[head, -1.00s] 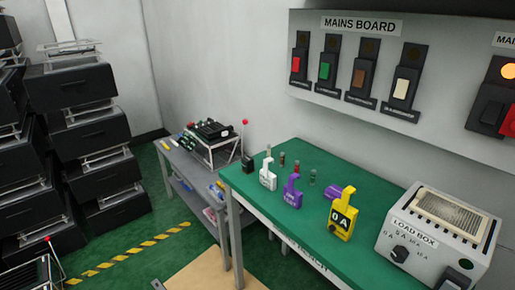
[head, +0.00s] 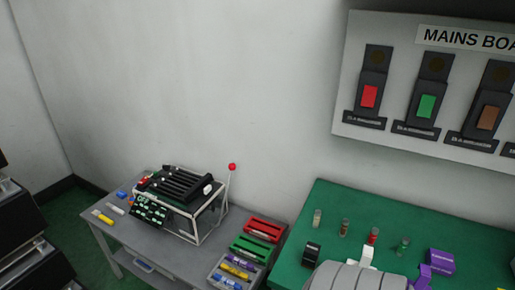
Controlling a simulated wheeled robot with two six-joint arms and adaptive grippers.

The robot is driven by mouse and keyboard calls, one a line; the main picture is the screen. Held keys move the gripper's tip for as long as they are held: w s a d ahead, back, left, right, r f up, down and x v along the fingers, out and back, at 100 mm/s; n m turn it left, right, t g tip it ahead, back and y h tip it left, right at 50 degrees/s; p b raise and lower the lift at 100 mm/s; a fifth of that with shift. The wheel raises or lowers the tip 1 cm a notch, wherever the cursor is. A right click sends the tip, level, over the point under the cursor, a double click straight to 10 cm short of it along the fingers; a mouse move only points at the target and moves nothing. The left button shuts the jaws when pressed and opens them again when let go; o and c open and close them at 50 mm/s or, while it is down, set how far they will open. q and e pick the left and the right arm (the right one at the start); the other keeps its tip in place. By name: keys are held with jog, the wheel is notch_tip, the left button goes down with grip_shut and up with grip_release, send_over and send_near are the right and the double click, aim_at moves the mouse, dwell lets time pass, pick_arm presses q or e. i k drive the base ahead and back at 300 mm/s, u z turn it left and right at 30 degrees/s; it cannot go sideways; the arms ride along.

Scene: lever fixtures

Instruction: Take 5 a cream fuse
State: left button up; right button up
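Several small fuses stand upright in a row on the green bench (head: 332,197) in the head view. The leftmost is a pale, cream-looking fuse (head: 318,218). Beside it stand a brown fuse (head: 345,228), a red fuse (head: 372,236) and a green fuse (head: 402,245). Their ratings are too small to read. A grey rounded part, probably of my arm, covers the bench's front at the bottom edge.
The mains board (head: 395,140) hangs above the bench. A grey side table (head: 180,262) to the left holds a black slotted device (head: 180,187) in a white frame with a red-tipped lever (head: 232,167). Red (head: 265,228) and green (head: 250,248) trays stand beside the bench.

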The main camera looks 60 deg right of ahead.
aim_at(318, 214)
jog(key=i, duration=1.4)
jog(key=z, duration=4)
